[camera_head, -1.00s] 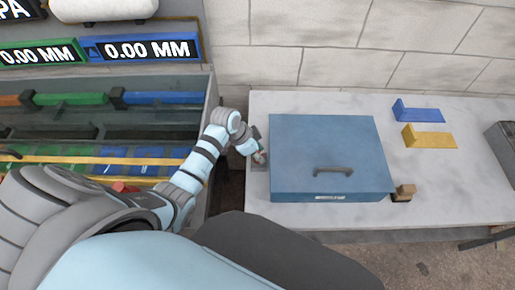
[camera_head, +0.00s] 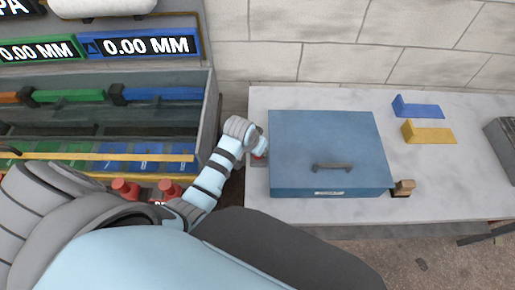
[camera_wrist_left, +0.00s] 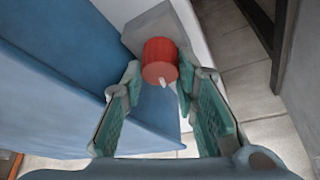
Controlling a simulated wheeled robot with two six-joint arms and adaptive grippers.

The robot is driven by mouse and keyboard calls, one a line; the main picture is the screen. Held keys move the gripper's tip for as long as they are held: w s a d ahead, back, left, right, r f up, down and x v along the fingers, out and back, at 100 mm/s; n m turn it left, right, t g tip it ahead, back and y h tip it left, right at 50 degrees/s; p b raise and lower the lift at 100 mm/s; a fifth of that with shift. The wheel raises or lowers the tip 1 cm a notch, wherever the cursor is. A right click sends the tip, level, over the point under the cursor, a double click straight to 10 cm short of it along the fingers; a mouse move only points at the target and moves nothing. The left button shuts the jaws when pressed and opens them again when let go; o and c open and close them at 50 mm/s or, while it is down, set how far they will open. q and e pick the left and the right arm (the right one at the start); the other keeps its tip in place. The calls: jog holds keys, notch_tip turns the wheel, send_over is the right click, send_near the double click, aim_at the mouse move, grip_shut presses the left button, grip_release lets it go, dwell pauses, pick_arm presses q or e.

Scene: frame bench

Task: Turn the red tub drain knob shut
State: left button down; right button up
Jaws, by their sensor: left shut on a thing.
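The red knob (camera_wrist_left: 159,62) is a short ribbed cylinder with a small white pointer at its near lower edge. It sits on a grey block (camera_wrist_left: 155,30) in the left wrist view. My left gripper (camera_wrist_left: 158,76) has its green-padded fingers on both sides of the knob and is shut on it. In the head view the gripper (camera_head: 259,150) is at the bench's left end, beside the blue box, and a little red shows there. My wrist covers most of the knob in that view. My right gripper is not in view.
A blue lidded box (camera_head: 325,140) with a dark handle stands right of the gripper on the pale bench (camera_head: 440,185). Blue (camera_head: 418,110) and yellow (camera_head: 428,133) brackets lie farther right. Two red fittings (camera_head: 125,188) (camera_head: 168,189) show before the tank at left.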

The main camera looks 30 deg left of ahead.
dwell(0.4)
pick_arm(q)
jog(key=c, duration=1.3)
grip_release()
jog(key=shift+r, duration=0.1)
jog(key=v, duration=0.7)
jog(key=shift+s+a+r, duration=0.1)
jog(key=shift+s+r, duration=0.1)
jog(key=shift+r, duration=0.2)
